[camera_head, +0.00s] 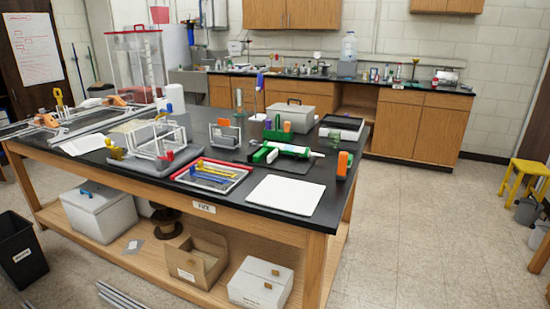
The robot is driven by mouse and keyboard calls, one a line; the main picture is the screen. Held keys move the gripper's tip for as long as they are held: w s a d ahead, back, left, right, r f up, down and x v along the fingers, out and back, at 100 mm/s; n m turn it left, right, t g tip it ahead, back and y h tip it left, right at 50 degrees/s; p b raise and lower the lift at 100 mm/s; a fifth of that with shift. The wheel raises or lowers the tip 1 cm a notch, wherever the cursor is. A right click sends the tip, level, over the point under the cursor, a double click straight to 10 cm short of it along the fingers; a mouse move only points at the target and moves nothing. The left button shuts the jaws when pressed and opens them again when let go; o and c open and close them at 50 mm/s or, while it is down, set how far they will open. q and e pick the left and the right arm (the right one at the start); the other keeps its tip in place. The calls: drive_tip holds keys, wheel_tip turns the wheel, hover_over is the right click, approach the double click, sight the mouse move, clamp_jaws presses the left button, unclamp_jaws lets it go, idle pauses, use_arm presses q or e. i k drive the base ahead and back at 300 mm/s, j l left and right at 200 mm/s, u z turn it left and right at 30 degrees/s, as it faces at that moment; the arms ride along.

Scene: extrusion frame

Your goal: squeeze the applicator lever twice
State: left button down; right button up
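What looks like the applicator (293,149), a white tube with green parts, lies on the black bench top toward the right half of the bench. Its green and black end (264,154) is on the left; the lever is too small to make out. Neither of my grippers shows in the head view, so nothing is seen touching the applicator.
A white board (286,195) lies in front of it. A tray with blue and yellow tools (211,176) and a white frame (157,140) are to the left. An orange and green tool (343,165) stands right. A grey case (290,117) sits behind.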

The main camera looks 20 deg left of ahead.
sight(274, 154)
drive_tip(key=i+u, duration=0.1)
drive_tip(key=u, duration=0.85)
drive_tip(key=i+l+u, duration=0.35)
drive_tip(key=l+u, duration=0.15)
drive_tip(key=l, duration=0.2)
drive_tip(key=i+l+u, duration=0.1)
drive_tip(key=l+u, duration=0.15)
drive_tip(key=l, duration=0.15)
drive_tip(key=i+l+u, duration=0.1)
drive_tip(key=l+u, duration=0.15)
drive_tip(key=l, duration=0.15)
drive_tip(key=l+u, duration=0.25)
drive_tip(key=l, duration=0.85)
drive_tip(key=i+l, duration=0.15)
drive_tip(key=l, duration=1.15)
drive_tip(key=i+u, duration=0.05)
drive_tip(key=i, duration=0.05)
